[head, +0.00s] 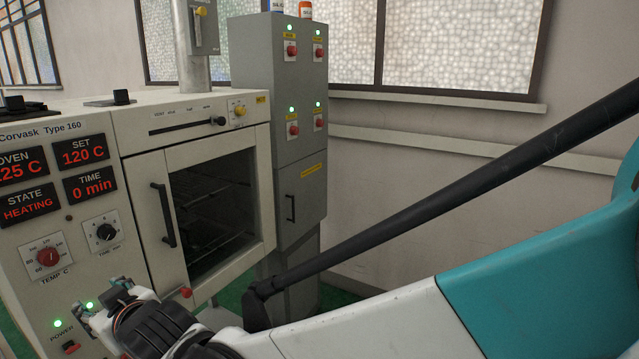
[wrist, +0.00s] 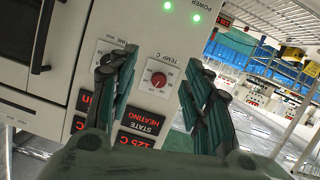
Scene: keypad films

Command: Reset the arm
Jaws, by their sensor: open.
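My arm reaches across the lower part of the head view from the right. My gripper (head: 108,306) is at the lower left, in front of the oven's control panel (head: 120,262), near the green lights and the power switch (head: 70,346). In the wrist view my gripper (wrist: 160,85) is open, its two fingers spread apart with nothing between them. The red temperature knob (wrist: 158,79) shows between and beyond the fingers. I cannot tell whether a finger touches the panel.
The oven (head: 210,140) has a closed glass door with a black handle (head: 164,214). Its displays read SET 120 C and HEATING. A grey cabinet (head: 300,190) with red switches and green lights stands to its right. Shelves with blue bins (wrist: 232,50) show in the wrist view.

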